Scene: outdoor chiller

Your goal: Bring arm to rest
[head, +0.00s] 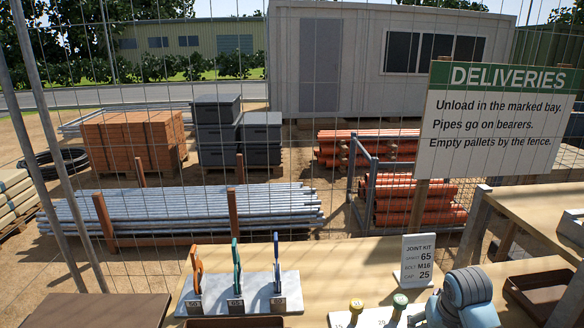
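Neither of my grippers shows in the head view. A rounded blue-grey arm joint, which looks like part of my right arm (465,298), rises at the bottom right edge over the wooden bench (315,262). Its gripper end is out of frame, so I cannot tell what it holds. No part of my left arm shows.
A grey stand (248,287) holds orange, green and blue tools. White joint-kit sign (416,260) stands behind a pale block (375,318) with yellow- and green-topped pieces. A brown tray (540,292) lies right. Wire fence and deliveries sign (495,118) stand behind the bench.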

